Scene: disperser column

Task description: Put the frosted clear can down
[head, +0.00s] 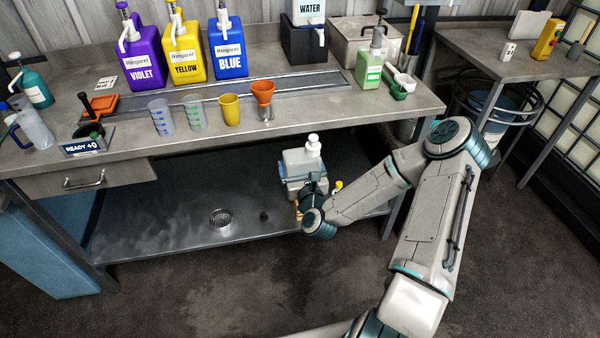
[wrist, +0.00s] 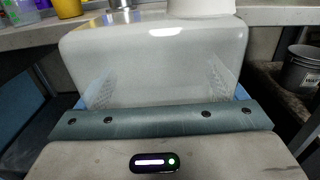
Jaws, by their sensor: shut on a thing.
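The frosted clear can (head: 297,160), a pale translucent box-like container with a white pump or cap on top, is upright in my gripper. In the head view it is in front of the bench, below the top's front edge, with the lower shelf (head: 170,225) behind or under it. In the wrist view the can (wrist: 150,50) fills the middle, close against my gripper (wrist: 160,88), which is shut on it. My forearm and wrist hide part of it in the head view. Its base is hidden, so I cannot tell whether it touches anything.
The bench top (head: 330,118) holds violet (head: 144,60), yellow (head: 186,55) and blue jugs (head: 227,55) at the back. Several cups and an orange funnel (head: 263,92) line its front edge. A green bottle (head: 369,70) stands right.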

